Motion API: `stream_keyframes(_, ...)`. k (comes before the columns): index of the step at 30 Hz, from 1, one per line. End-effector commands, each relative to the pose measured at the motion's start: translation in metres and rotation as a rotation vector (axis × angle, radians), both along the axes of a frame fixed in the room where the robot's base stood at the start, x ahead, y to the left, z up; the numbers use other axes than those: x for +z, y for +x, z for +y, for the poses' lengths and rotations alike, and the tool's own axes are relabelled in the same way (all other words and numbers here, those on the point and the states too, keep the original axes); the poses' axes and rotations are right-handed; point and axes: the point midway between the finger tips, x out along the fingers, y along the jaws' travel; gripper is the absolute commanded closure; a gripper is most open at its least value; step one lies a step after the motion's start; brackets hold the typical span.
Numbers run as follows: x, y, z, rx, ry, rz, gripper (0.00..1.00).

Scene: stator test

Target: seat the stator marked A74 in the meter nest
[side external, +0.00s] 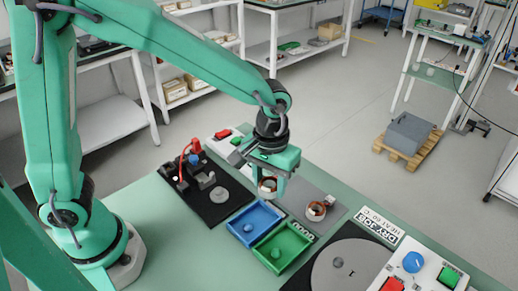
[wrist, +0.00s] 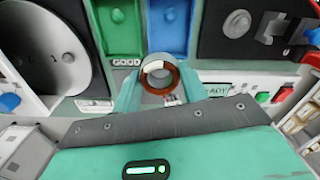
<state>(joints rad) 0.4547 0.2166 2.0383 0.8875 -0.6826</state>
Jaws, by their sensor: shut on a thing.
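My gripper (side external: 270,188) is shut on a stator (side external: 267,184), a ring with copper-coloured winding, held above the bench beyond the blue tray. In the wrist view the held stator (wrist: 158,73) sits between the two fingertips (wrist: 160,88), its open bore facing the camera. I cannot read a mark on it. A second stator (side external: 316,211) stands on a grey mat to the right of my gripper. A black board (side external: 205,207) at the left carries a grey disc (side external: 219,195) and a fixture with red and blue parts (side external: 192,157); I cannot tell for sure which part is the meter nest.
A blue tray (side external: 254,222) and a green tray (side external: 283,246) lie in front of the grey mat (side external: 310,189). A large grey turntable (side external: 345,268) and a control box with a blue knob (side external: 413,262) stand at the right. The bench between my base and the trays is clear.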

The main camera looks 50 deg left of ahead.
Motion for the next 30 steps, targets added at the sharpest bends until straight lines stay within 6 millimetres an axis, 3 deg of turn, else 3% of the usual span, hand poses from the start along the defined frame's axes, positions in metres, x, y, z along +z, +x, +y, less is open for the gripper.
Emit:
stream_keyframes(6, 0.0, -0.004, 0.046, 0.341, -0.001, -0.003, 0.83)
stream_keyframes(18, -0.004, -0.025, 0.117, 0.945, -0.001, -0.002, 0.83)
stream_keyframes(24, -0.006, -0.035, 0.137, 1.14, -0.001, -0.002, 0.83)
stream_keyframes(30, -0.007, -0.039, 0.144, 1.212, -0.001, -0.002, 0.83)
